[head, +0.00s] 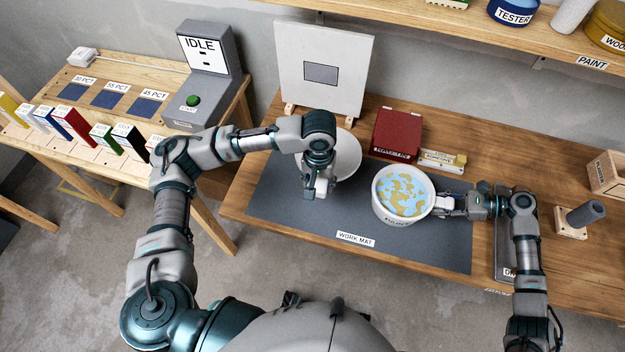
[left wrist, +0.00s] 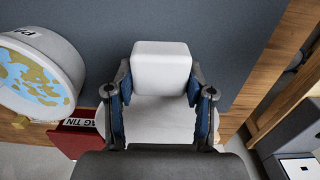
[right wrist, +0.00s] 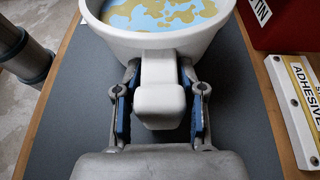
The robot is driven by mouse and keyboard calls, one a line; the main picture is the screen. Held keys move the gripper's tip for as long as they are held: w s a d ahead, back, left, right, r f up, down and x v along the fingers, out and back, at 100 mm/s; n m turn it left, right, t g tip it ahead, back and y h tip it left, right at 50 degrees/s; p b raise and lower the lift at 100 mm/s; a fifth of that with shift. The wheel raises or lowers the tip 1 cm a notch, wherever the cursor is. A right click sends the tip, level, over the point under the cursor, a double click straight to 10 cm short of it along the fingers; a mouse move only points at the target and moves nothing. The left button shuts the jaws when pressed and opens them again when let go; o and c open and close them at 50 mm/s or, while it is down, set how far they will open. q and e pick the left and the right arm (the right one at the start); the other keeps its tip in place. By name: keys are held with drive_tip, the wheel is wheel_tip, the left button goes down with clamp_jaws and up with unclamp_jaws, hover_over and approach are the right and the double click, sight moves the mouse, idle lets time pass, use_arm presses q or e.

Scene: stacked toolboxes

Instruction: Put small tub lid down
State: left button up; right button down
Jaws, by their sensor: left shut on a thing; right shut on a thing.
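The white round tub lid (head: 348,156) is by the back edge of the work mat, partly hidden by my left arm. My left gripper (head: 322,188) is shut on the lid's block-shaped white grip (left wrist: 160,65); I cannot tell whether the lid touches the mat. The white tub (head: 403,215) stands uncovered to the right on the mat, showing blue and tan contents. It also shows in the left wrist view (left wrist: 62,62). My right gripper (head: 440,207) is shut on the tub's handle (right wrist: 160,105) at its right side.
The dark work mat (head: 290,215) has free room at its front and left. Behind the tub are a red tin (head: 397,130) and an adhesive box (head: 440,162). A white upright panel (head: 345,60) stands behind the lid. A grey post on a wooden base (head: 585,214) is far right.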

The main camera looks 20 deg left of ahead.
use_arm(q)
drive_tip(key=a, duration=0.4)
use_arm(e)
drive_tip(key=shift+s+f, duration=0.1)
drive_tip(key=shift+f, duration=0.1)
use_arm(q)
hover_over(304, 203)
wheel_tip(304, 203, down, 6)
drive_tip(key=shift+s+d+f, duration=0.1)
drive_tip(key=shift+f, duration=2.1)
drive_tip(key=o, duration=1.3)
drive_tip(key=shift+f, duration=0.1)
wheel_tip(304, 203, up, 12)
drive_tip(key=shift+r, duration=0.15)
